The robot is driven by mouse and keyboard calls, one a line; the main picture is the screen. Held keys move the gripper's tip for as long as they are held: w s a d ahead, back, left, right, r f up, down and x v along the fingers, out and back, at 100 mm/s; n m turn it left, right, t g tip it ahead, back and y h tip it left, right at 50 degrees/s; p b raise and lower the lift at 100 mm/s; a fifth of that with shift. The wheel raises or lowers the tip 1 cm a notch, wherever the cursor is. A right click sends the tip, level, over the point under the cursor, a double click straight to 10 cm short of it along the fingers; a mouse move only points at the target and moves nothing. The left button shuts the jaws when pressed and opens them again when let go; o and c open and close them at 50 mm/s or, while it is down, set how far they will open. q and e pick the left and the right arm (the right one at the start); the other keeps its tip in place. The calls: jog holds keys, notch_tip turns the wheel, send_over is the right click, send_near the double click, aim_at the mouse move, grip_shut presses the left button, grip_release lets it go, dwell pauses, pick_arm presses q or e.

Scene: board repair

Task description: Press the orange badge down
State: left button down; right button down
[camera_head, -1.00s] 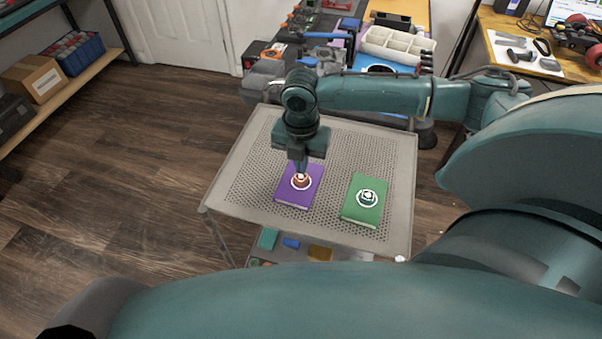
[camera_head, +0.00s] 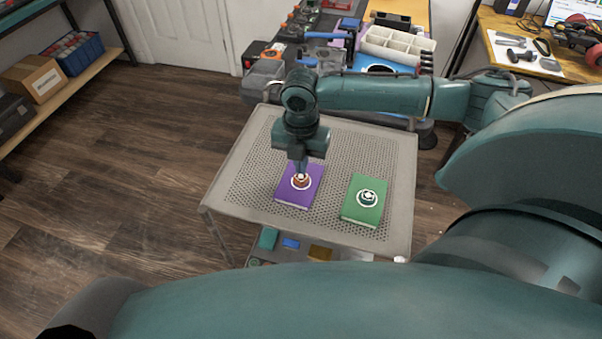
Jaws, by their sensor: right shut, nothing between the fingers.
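The orange badge (camera_head: 301,183) sits inside a white ring on the purple book-like block (camera_head: 291,197), which lies on the perforated grey cart top. My right gripper (camera_head: 301,174) points straight down over the badge, shut and empty, with its fingertips at or just above the badge. I cannot tell whether they touch it. The fingers hide the far part of the badge. My left gripper is not in view.
A green block (camera_head: 363,200) with a dark round badge (camera_head: 367,197) lies to the right on the cart top (camera_head: 250,170). Small coloured items lie on a lower shelf. A cluttered workbench with a white tray (camera_head: 397,47) stands behind the cart.

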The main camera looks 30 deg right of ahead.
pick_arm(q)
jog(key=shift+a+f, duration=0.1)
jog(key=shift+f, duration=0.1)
pick_arm(e)
jog(key=shift+f, duration=0.9)
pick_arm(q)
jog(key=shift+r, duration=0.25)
pick_arm(e)
jog(key=shift+f, duration=0.25)
dwell(0.6)
jog(key=shift+r, duration=0.1)
